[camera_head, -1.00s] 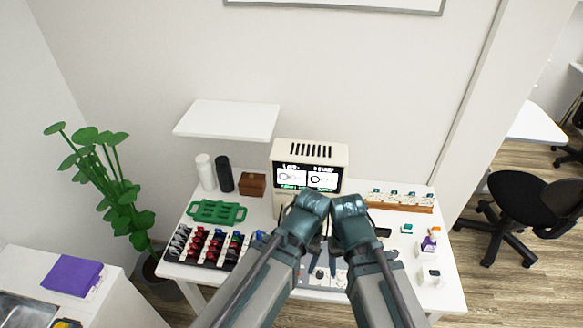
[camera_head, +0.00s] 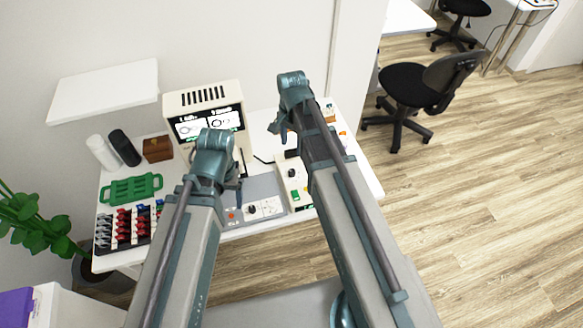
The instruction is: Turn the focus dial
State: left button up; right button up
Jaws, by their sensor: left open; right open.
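A cream eye-test machine (camera_head: 203,96) with a lit black screen stands at the back of the white table. A grey control panel (camera_head: 266,187) lies in front of it, with a small black dial (camera_head: 252,209) and other small controls. A cream box right of the panel carries another black dial (camera_head: 291,173). I cannot read which dial is the focus dial. My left gripper (camera_head: 238,192) is open in front of the machine, over the panel's left side. My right gripper (camera_head: 282,130) is open, higher up and right of the machine. Neither holds anything that I can see. The arms hide parts of the table.
A green tray (camera_head: 131,189) and a rack of red, grey and blue pieces (camera_head: 127,228) are at the left. A white bottle (camera_head: 102,153), a black bottle (camera_head: 124,147) and a brown box (camera_head: 157,149) stand behind, below a white shelf (camera_head: 104,91). An office chair (camera_head: 411,95) stands right.

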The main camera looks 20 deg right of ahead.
aim_at(292, 171)
pick_arm(q)
notch_tip(292, 171, down, 14)
jog(key=b, duration=1.4)
pick_arm(e)
notch_tip(292, 171, down, 14)
jog(key=shift+r, duration=0.1)
pick_arm(q)
jog(key=shift+r, duration=0.1)
pick_arm(e)
grip_shut()
